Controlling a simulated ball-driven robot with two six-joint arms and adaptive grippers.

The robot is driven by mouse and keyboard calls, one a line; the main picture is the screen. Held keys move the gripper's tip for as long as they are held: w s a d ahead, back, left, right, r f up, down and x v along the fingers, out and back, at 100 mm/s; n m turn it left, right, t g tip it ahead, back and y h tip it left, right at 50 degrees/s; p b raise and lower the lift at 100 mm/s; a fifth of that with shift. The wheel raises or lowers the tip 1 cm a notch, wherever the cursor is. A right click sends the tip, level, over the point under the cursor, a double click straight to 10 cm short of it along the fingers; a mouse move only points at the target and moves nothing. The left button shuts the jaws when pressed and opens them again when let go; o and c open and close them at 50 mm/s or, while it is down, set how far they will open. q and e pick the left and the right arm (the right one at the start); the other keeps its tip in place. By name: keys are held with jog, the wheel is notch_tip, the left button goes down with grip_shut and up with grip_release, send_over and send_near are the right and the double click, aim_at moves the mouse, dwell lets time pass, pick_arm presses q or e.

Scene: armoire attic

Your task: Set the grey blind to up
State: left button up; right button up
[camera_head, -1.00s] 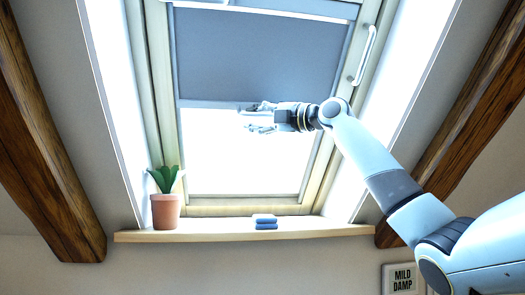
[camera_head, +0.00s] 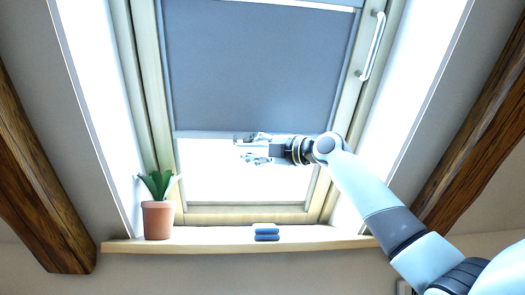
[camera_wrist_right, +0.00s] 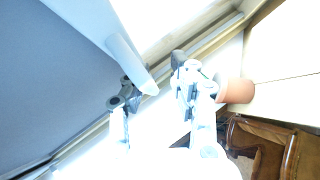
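The grey blind (camera_head: 260,65) hangs over the upper and middle part of the roof window, with bright glass bare below it. Its pale bottom bar (camera_head: 205,134) runs across the window. My right gripper (camera_head: 250,149) is at this bar, its fingers spread apart, one above the other. In the right wrist view, the grey blind (camera_wrist_right: 50,90) fills the left side. A pale bar-like piece (camera_wrist_right: 135,65) reaches between the spread fingers of my right gripper (camera_wrist_right: 152,90); I cannot tell whether they touch it. My left gripper is out of view.
A potted plant (camera_head: 158,215) stands at the left of the wooden sill (camera_head: 205,243). Folded blue cloths (camera_head: 265,233) lie near its middle. A white window handle (camera_head: 372,45) is at the upper right. Dark beams (camera_head: 40,190) flank the window.

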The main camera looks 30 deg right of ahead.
jog(key=shift+s+d+f+b, duration=0.2)
jog(key=shift+s+f+b, duration=0.1)
jog(key=shift+s+b, duration=0.2)
jog(key=b+v, duration=0.9)
jog(key=v, duration=0.2)
jog(key=shift+r, duration=0.25)
jog(key=shift+s, duration=0.1)
